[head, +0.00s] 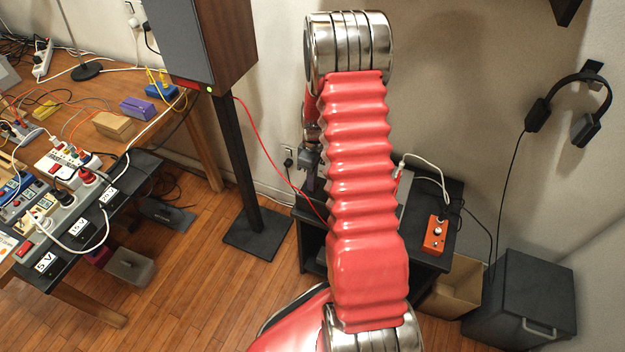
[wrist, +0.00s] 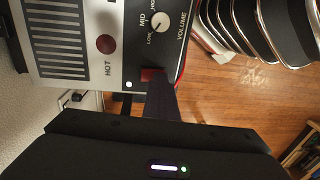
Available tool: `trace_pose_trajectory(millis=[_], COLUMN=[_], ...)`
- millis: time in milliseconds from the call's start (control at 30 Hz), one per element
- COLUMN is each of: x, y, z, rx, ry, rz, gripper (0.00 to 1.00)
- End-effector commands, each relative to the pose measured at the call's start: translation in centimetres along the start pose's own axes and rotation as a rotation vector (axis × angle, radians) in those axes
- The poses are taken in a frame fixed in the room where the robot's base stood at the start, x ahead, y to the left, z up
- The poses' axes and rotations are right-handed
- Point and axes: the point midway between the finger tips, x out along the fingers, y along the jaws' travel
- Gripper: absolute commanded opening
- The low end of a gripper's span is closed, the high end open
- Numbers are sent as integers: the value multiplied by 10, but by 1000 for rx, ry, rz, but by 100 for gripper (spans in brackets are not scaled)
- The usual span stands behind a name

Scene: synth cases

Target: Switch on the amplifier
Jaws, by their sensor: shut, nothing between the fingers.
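The amplifier (wrist: 72,20) fills the upper left of the wrist view, with a silver grille, a dark red round part (wrist: 105,44) by the word HOT, and a black panel with MID and VOLUME labels. A white knob (wrist: 157,22) sits on that panel. My gripper (wrist: 160,78) is shut and empty, its dark fingers at the panel's lower edge. A red part (wrist: 150,74), perhaps a switch, shows just behind the fingertips and is partly hidden by them. I cannot tell whether they touch. A small white dot (wrist: 128,84) is beside it. In the head view my red arm hides most of the amplifier.
A black stand (head: 452,190) holds an orange box (head: 435,234) with cables. A tall speaker (head: 190,40) on a post stands left of my arm. A cluttered wooden desk (head: 205,150) is at left. A black case (head: 520,300) and headphones (head: 590,88) are at right.

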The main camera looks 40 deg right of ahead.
Motion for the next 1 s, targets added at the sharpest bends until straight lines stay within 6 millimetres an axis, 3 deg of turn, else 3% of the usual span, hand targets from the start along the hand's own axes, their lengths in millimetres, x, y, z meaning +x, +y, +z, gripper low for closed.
trace_pose_trajectory(millis=[1000], x=[-2], y=[14], z=[1], rx=[1], ry=[-2], rz=[-4], gripper=[0])
